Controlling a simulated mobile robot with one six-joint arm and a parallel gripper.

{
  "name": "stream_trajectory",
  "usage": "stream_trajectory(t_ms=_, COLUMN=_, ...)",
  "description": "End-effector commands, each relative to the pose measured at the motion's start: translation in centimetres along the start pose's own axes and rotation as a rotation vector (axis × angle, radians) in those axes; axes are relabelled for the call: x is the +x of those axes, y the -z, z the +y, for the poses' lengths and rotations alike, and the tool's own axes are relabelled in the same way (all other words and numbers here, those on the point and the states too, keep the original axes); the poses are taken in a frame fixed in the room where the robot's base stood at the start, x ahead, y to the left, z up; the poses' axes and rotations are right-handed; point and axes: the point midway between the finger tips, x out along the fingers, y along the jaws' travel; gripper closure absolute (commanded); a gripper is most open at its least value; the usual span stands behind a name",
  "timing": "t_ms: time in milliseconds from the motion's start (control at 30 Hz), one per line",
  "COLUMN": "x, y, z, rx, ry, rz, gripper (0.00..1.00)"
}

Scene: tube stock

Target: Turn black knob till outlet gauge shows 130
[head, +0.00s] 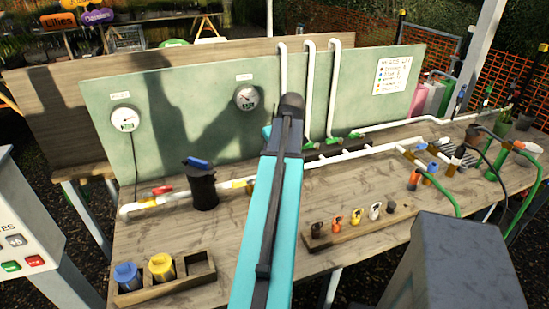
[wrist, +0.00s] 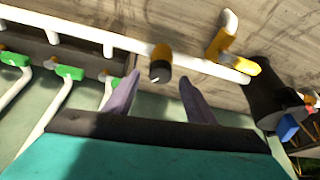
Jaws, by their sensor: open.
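The black knob (wrist: 160,70), with a pale mark on its face and a brass-coloured collar, sits on the white pipe in the wrist view. My gripper (wrist: 159,82) is open, with one finger on either side of the knob and visible gaps between. I cannot tell whether the fingertips reach the knob's depth. In the head view my teal arm hides the knob and fingers. Two round gauges are on the green board: a left gauge (head: 124,119) and a right gauge (head: 247,97). Their labels and readings are too small to read surely.
A black canister (head: 202,188) with a blue top stands left of my arm. A yellow fitting (wrist: 222,45) is near the knob. Green valves (wrist: 70,72) sit along the board.

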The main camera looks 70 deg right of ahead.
Motion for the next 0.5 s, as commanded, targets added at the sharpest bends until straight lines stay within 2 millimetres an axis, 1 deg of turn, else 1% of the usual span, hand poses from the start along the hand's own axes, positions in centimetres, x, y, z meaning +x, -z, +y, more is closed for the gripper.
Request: stream_trajectory(t_ms=500, x=-5.6, y=0.0, z=0.0, rx=0.0, ry=-0.002, rz=0.002, gripper=0.5)
